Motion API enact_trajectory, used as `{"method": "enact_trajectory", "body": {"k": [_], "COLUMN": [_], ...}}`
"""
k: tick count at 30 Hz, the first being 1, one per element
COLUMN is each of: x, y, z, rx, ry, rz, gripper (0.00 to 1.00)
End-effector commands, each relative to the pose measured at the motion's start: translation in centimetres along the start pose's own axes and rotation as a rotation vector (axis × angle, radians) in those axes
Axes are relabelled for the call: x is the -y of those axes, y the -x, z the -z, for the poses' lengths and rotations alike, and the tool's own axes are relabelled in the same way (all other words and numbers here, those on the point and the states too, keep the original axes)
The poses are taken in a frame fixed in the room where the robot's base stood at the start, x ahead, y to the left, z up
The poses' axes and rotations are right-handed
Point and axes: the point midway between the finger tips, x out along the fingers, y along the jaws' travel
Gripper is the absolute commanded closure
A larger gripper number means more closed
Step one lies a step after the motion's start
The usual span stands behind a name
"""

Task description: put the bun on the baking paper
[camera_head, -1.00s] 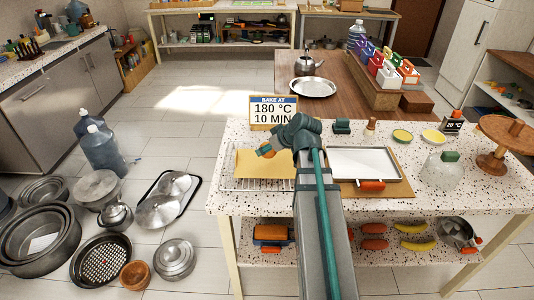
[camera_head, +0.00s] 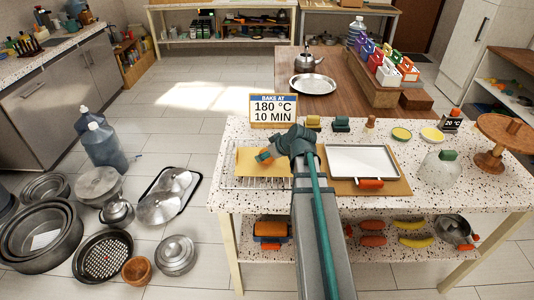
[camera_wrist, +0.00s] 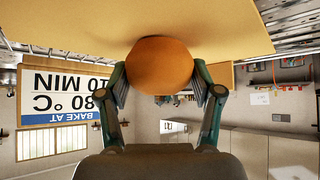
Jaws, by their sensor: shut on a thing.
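The baking paper (camera_head: 246,166) looks like a tan sheet lying on a wire rack at the left of the speckled counter. It fills the upper part of the wrist view (camera_wrist: 225,30). The bun (camera_wrist: 160,67) is round and orange-brown, between my gripper's (camera_wrist: 160,88) two fingers. My gripper is shut on it. In the head view my gripper (camera_head: 265,155) is over the paper, with little of the bun showing. In the wrist view the bun overlaps the paper's edge; I cannot tell whether they touch.
A "BAKE AT 180 °C 10 MIN" sign (camera_head: 273,109) stands just behind the paper. A white tray (camera_head: 362,161) with a red-orange handle lies on a board to the right. Small dishes, a clear cover (camera_head: 439,169) and a wooden stand (camera_head: 497,154) are farther right.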

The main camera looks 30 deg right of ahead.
Motion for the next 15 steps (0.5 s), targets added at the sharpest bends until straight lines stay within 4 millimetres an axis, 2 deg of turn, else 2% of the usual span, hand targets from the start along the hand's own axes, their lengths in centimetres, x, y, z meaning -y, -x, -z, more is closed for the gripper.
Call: {"method": "enact_trajectory", "body": {"k": [5,6,9,15], "x": [0.01,0.01,0.0,0.0], "y": [-0.37,-0.24,-0.22,-0.22], "z": [-0.35,-0.23,-0.22,-0.21], "rx": [0.0,0.0,0.0,0.0], "ry": [0.0,0.0,0.0,0.0], "rz": [0.0,0.0,0.0,0.0], "gripper": [0.75,0.28,0.12,0.1]}}
